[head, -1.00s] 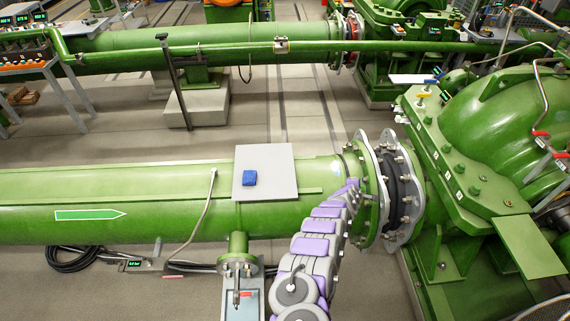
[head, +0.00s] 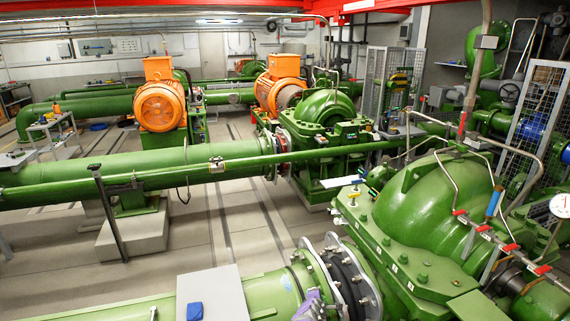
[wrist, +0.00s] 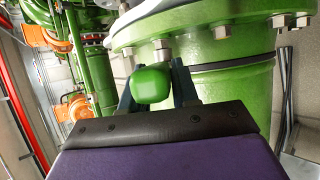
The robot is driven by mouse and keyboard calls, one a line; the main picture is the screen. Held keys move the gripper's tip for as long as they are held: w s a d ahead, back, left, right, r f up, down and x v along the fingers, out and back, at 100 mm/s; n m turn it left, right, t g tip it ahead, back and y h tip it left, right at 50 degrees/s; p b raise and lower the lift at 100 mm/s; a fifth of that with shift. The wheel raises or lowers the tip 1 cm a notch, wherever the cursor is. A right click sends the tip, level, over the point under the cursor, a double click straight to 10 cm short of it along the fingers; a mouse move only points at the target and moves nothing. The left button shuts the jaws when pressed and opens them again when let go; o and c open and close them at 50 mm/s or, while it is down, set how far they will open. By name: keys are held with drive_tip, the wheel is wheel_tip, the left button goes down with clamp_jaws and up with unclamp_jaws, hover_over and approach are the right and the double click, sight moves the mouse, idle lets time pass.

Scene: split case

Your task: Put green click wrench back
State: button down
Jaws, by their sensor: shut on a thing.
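In the wrist view my gripper (wrist: 155,92) has its dark jaws shut on the green click wrench (wrist: 152,84). Only a rounded green end of the wrench shows between the jaws; the rest is hidden. Behind it is a green pipe flange with bolts (wrist: 210,35), close to the jaws; I cannot tell whether anything touches it. In the head view only a purple and grey part of my arm shows at the bottom edge, and my gripper and the wrench are out of sight.
A grey plate (head: 225,290) with a blue block (head: 194,311) sits on the near green pipe (head: 110,308). A bolted flange joint (head: 345,280) leads to the large green pump (head: 440,215). A white plate (head: 340,182) with small coloured items nearby lies behind it. Open floor shows left of centre.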

drive_tip(key=shift+w+d, duration=0.2)
drive_tip(key=shift+d, duration=0.55)
drive_tip(key=shift+w+a+f, duration=0.1)
drive_tip(key=shift+d+r+p, duration=0.2)
drive_tip(key=shift+r+p, duration=0.1)
drive_tip(key=shift+w+a, duration=0.1)
drive_tip(key=shift+a, duration=0.05)
idle(0.4)
drive_tip(key=shift+a+f, duration=0.1)
drive_tip(key=shift+f, duration=0.05)
